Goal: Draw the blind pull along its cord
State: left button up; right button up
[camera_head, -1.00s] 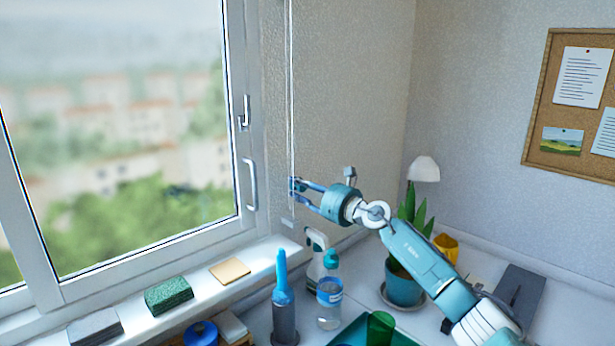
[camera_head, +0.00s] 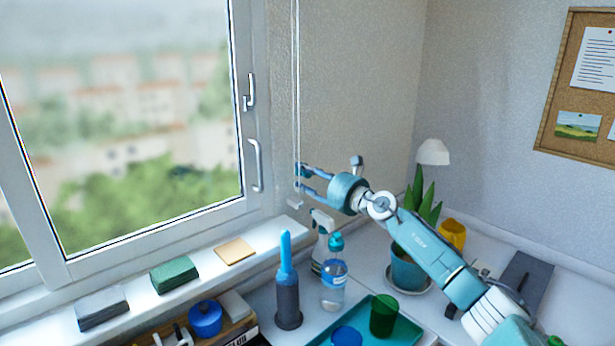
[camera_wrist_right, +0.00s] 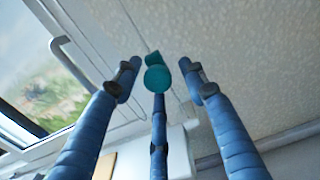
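The white blind cord (camera_head: 296,95) hangs down the wall right of the window. A small pale fitting (camera_head: 295,201) is at its lower end. My right gripper (camera_head: 303,178) is at the cord, just above that fitting, with its fingers apart. In the right wrist view, the blue fingers of the right gripper (camera_wrist_right: 158,74) are spread, with a teal rounded piece (camera_wrist_right: 157,78) between the outer tips and gaps either side. It looks like the blind pull, but the middle finger overlaps it and I cannot tell whether they touch. My left gripper is not in view.
The window handle (camera_head: 256,165) is left of the cord. Below are a spray bottle (camera_head: 321,240), a water bottle (camera_head: 334,275), a blue-handled tool (camera_head: 287,280) and a potted plant (camera_head: 408,270). A lamp (camera_head: 433,152) stands behind my right arm.

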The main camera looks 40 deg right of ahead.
jog(key=shift+d+r, duration=0.15)
jog(key=shift+r, duration=0.05)
jog(key=shift+s+d+f, duration=0.15)
jog(key=shift+s, duration=0.3)
jog(key=s, duration=1.1)
jog(key=shift+d, duration=0.25)
